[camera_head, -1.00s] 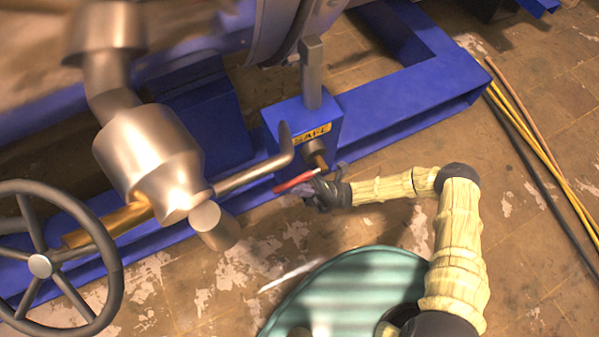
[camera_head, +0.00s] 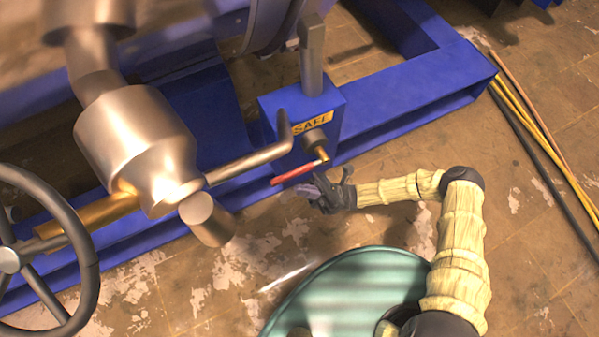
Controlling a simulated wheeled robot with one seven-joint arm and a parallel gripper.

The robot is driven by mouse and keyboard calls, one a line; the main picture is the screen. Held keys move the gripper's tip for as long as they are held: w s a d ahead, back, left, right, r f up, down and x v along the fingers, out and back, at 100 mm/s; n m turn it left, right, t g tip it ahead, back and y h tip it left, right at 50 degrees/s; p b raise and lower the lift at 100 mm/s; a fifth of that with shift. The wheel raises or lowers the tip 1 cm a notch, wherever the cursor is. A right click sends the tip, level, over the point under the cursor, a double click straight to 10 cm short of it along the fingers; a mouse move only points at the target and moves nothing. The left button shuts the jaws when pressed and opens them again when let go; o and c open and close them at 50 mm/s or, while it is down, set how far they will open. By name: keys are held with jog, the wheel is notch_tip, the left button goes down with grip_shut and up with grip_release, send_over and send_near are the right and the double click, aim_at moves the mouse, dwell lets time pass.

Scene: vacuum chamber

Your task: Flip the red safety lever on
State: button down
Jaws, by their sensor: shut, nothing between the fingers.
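The red safety lever (camera_head: 293,174) sticks out to the left from a brass pivot on the front of a blue box (camera_head: 270,120). The box carries a yellow label (camera_head: 312,123) reading "SAFE". The lever lies nearly level, its free end a little lower than the pivot. My gripper (camera_head: 318,190) is shut and empty, just below and to the right of the lever, close to its pivot end. A small gap seems to show between them, but I cannot tell the depth. My arm reaches in from the right.
A metal pipe with a bent handle (camera_head: 250,163) passes left of the lever. A handwheel (camera_head: 85,265) stands at the lower left. A blue frame (camera_head: 420,100) runs behind. Cables (camera_head: 540,140) lie at the right. The floor around my gripper is open.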

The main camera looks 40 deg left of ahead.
jog(key=b+v, duration=0.5)
jog(key=v, duration=0.3)
jog(key=shift+w, duration=0.25)
jog(key=shift+d+r, duration=0.1)
jog(key=shift+d, duration=0.05)
jog(key=shift+s, duration=0.15)
